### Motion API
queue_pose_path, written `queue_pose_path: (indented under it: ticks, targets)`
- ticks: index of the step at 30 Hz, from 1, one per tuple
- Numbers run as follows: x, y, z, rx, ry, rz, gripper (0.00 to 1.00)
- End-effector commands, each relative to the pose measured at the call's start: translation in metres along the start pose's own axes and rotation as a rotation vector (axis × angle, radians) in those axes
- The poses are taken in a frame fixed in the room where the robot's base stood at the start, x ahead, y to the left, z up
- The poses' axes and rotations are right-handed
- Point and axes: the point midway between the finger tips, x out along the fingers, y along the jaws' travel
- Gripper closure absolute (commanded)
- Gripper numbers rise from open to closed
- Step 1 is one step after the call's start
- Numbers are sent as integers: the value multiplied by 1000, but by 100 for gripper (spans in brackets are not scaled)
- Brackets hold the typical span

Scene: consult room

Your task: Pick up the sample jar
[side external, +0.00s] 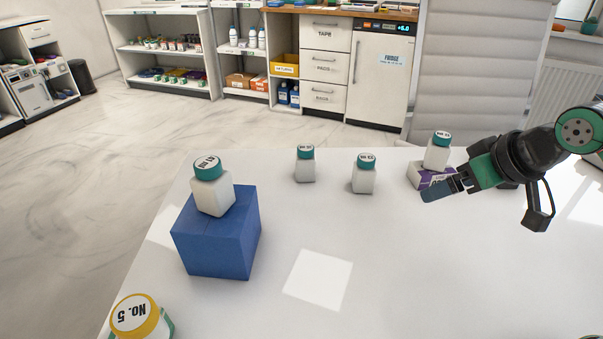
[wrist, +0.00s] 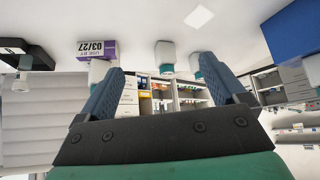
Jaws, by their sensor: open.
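Several white jars with teal, numbered lids stand on the white table (side external: 330,215). One jar (side external: 212,193) is on a blue block (side external: 215,245); two more, a left jar (side external: 305,168) and a right jar (side external: 364,178), stand on the tabletop. Another jar (side external: 436,155) is on a purple-and-white box (side external: 425,172) beside my gripper (side external: 445,188). Which one is the sample jar I cannot tell. My gripper is open and empty above the table at the right. In the wrist view, which looks upside down, the space between my fingers (wrist: 162,68) frames a jar (wrist: 166,52) farther off.
A yellow-lidded jar marked No. 5 (side external: 138,316) stands at the near left. A dark item (wrist: 25,50) shows at the left of the wrist view. The middle of the table is clear. Shelves (side external: 165,60) and a fridge (side external: 383,75) stand beyond the table.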

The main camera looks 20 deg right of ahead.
Motion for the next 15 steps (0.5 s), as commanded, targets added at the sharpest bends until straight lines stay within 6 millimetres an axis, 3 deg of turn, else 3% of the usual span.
queue_pose_path:
  ticks: [5,6,15]
  targets:
    - [0,0,0,1,0,-2,9]
    - [0,0,0,2,0,-2,3]
    - [0,-5,-3,-11,-4,-12,3]
